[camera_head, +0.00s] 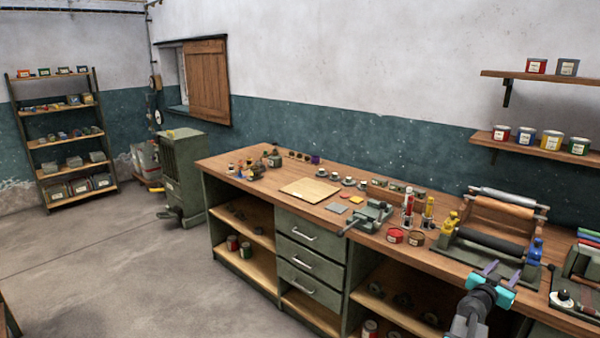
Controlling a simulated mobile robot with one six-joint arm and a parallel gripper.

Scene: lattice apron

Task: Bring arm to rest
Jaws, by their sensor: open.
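My arm rises from the bottom edge at the right of the head view. My gripper (500,269) has a teal body and two purple fingers spread apart. It is open and nothing shows between the fingers. It appears in front of a roller machine (490,228) on the wooden workbench (240,172). Whether the fingers touch the machine or the bench, I cannot tell from this one view.
Wall shelves (535,139) hold tins. A shelf rack (60,140) and green cabinet (182,175) stand left. The floor (120,265) is clear.

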